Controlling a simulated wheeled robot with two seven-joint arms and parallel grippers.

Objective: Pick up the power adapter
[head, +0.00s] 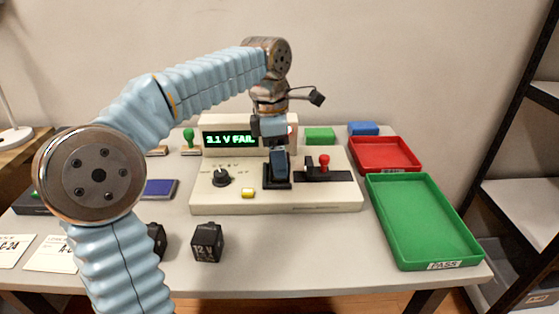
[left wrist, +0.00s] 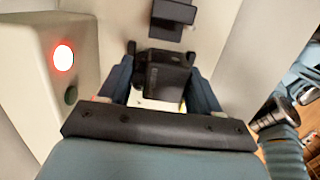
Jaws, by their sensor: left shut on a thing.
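My left gripper (head: 279,166) is over the tester (head: 330,197), at the black socket on its top. In the left wrist view its two blue fingers (left wrist: 163,80) are shut on a black power adapter (left wrist: 167,72), which sits at the socket; I cannot tell if it is fully seated. In the head view the gripper hides most of that adapter. Another black adapter marked 12 V (head: 207,242) stands on the table in front of the tester. A further black block (head: 157,240) is partly hidden behind my left arm. My right gripper is not in view.
The tester's display (head: 229,139) reads FAIL in green; a red lamp (left wrist: 63,57) glows beside it. A red-knobbed lever (head: 324,165) stands close right of the gripper. A red tray (head: 384,154) and a green PASS tray (head: 445,264) lie to the right.

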